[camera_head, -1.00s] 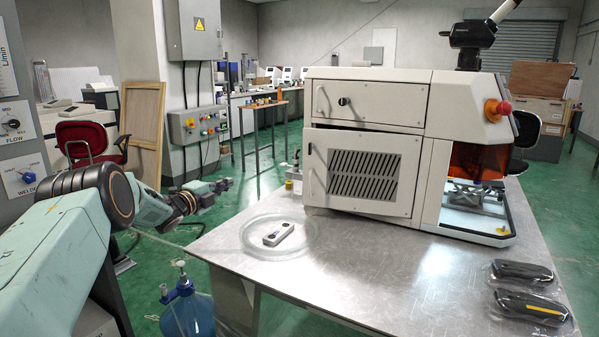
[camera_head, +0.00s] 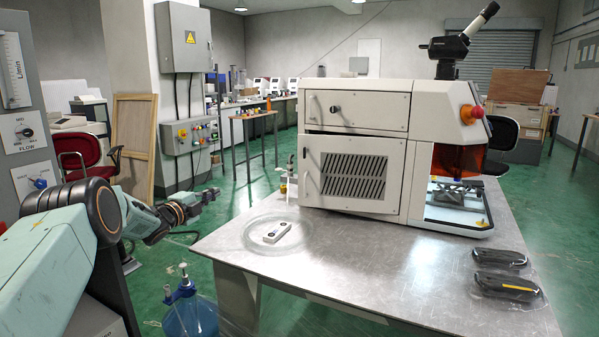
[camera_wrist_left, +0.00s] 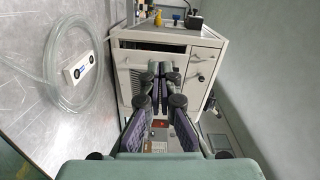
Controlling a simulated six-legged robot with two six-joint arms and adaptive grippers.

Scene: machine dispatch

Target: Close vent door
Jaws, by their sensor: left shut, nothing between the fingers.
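The vent door (camera_head: 357,172) is the light panel with slanted black slots on the lower side of the white machine (camera_head: 420,150). A dark gap shows along its top edge, and it looks slightly ajar. My left gripper (camera_head: 212,194) is left of the machine, beyond the table's left edge, apart from the door. Its fingers are together and empty; they also show in the left wrist view (camera_wrist_left: 160,76), in front of the machine and hiding part of it. My right gripper is not in view.
The metal table (camera_head: 370,270) carries the machine, a coiled clear tube (camera_head: 250,246) around a small white device (camera_head: 278,232), and two black packaged items (camera_head: 500,258) at right. A blue bottle (camera_head: 188,312) stands left of the table. The table surface before the door is mostly clear.

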